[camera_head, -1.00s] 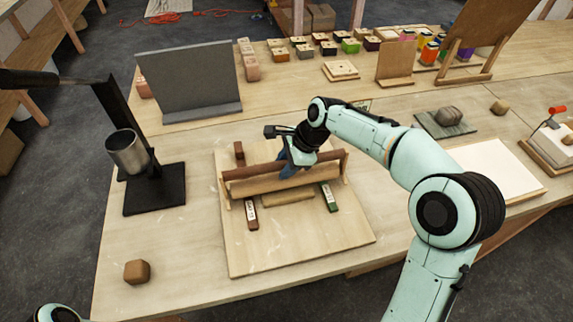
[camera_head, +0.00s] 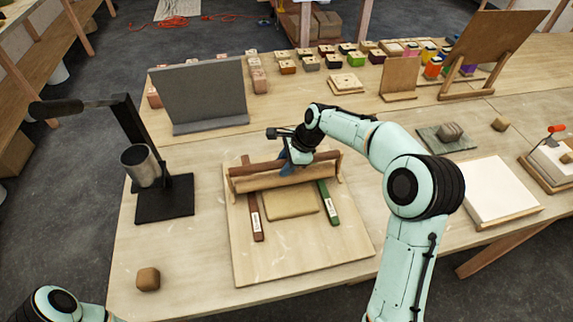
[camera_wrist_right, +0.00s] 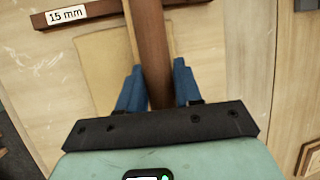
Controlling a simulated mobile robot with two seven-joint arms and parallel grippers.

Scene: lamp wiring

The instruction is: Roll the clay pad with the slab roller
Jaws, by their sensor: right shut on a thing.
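The slab roller (camera_head: 258,182), a pale wooden cylinder under a darker brown handle bar, lies across the back part of a wooden board (camera_head: 300,262). The beige clay pad (camera_head: 292,204) lies flat in front of it, between a red-brown strip (camera_head: 255,216) and a green strip (camera_head: 327,203). My right gripper (camera_head: 289,167) is shut on the brown bar. In the right wrist view its blue fingers (camera_wrist_right: 159,88) stand on either side of the bar (camera_wrist_right: 154,60); part of the pad (camera_wrist_right: 102,62) shows beside it. My left gripper is out of view.
A black stand with a metal cup (camera_head: 140,163) is left of the board. A grey upright panel (camera_head: 204,95) stands behind. A small brown block (camera_head: 148,279) lies front left. A white slab (camera_head: 503,190) is at right. The board's front is clear.

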